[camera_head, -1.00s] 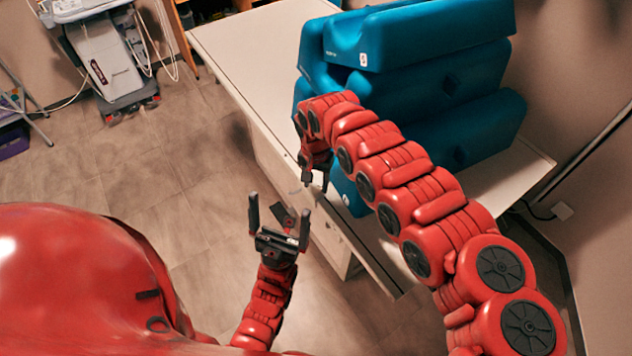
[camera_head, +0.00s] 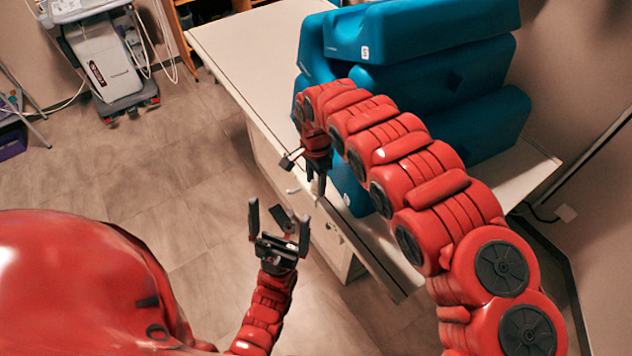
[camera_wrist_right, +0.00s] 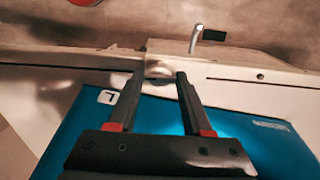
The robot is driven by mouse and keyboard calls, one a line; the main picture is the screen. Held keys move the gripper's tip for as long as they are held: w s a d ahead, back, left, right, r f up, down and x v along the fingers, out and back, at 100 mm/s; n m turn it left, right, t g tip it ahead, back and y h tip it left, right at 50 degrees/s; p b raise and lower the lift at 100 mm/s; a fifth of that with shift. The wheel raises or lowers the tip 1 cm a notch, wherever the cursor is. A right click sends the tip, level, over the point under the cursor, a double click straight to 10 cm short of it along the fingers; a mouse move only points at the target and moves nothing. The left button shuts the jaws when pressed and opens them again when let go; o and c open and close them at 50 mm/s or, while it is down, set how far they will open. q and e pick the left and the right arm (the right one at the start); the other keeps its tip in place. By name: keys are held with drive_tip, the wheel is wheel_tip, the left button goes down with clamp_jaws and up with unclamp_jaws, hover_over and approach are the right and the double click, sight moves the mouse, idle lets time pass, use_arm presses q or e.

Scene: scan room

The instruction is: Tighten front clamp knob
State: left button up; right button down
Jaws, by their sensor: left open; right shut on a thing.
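My right gripper (camera_head: 316,190) reaches down at the table's front edge, beside the blue cushions. In the right wrist view its two fingers (camera_wrist_right: 157,78) close around a small rounded silvery knob (camera_wrist_right: 158,68) at that edge. The fingertips hide part of it, and I cannot make it out in the head view. A silver rod with a black end (camera_wrist_right: 205,36) sticks out past the edge, just beyond the fingers; it also shows left of the gripper in the head view (camera_head: 288,161). My left gripper (camera_head: 279,220) is open, empty, and points up below the right one.
Blue cushions (camera_head: 430,40) are stacked on the long pale table (camera_head: 235,40), close to my right arm. A wheeled machine (camera_head: 105,65) with cables stands at the back left. The tiled floor (camera_head: 150,160) left of the table is clear.

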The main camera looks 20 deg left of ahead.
idle(0.4)
drive_tip(key=shift+c, duration=1.6)
unclamp_jaws()
drive_tip(key=shift+r, duration=0.1)
drive_tip(key=shift+r, duration=0.25)
wheel_tip(320, 180, up, 2)
drive_tip(key=shift+r+b, duration=0.1)
drive_tip(key=shift+b, duration=0.45)
wheel_tip(320, 180, up, 6)
drive_tip(key=shift+w+f+p, duration=0.15)
drive_tip(key=shift+p, duration=0.65)
wheel_tip(320, 180, up, 8)
drive_tip(key=b, duration=0.2)
hover_over(316, 183)
drive_tip(key=shift+r, duration=0.4)
